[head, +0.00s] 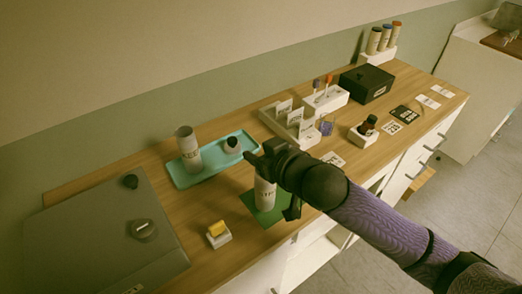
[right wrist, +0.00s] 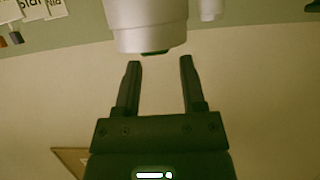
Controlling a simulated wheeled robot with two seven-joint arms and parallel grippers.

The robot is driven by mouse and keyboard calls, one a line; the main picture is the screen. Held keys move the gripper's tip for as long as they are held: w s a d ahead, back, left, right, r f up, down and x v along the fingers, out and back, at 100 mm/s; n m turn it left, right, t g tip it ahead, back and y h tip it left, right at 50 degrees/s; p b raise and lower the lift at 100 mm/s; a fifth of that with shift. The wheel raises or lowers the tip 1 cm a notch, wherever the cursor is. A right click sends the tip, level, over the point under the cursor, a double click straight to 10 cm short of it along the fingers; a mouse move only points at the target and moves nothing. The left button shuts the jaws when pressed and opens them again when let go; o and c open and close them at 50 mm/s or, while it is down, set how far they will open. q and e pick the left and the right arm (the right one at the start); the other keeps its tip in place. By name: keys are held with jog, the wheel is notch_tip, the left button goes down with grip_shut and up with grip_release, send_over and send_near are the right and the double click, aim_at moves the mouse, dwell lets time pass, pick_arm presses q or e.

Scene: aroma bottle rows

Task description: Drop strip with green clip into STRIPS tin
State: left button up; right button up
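A pale lettered tin (head: 265,193) stands upright on a green mat (head: 249,209); its lettering is partly hidden and I cannot read it fully. My right gripper (head: 256,161) is above this tin's mouth. In the right wrist view my right gripper (right wrist: 159,63) has its two fingers apart with nothing between them. A pale tin (right wrist: 147,25) lies just beyond the fingertips in that view. A small dark green piece (right wrist: 155,52) shows at its rim, perhaps the green clip; no paper strip is visible. My left gripper is out of view.
A second pale tin (head: 188,150) and a small dark-topped jar (head: 232,145) stand on a teal tray (head: 206,177). A yellow block on a white base (head: 219,239) is at the front. White card holders (head: 270,123) and a brown bottle (head: 367,125) are to the right.

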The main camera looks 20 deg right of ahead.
jog(key=shift+o, duration=0.5)
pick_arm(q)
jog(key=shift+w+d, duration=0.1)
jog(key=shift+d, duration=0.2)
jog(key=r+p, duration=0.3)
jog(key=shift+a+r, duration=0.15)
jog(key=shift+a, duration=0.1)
pick_arm(e)
jog(key=s+d, duration=0.3)
jog(key=s, duration=0.5)
jog(key=shift+s, duration=0.35)
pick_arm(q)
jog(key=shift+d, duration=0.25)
pick_arm(e)
jog(key=shift+d+f, duration=0.1)
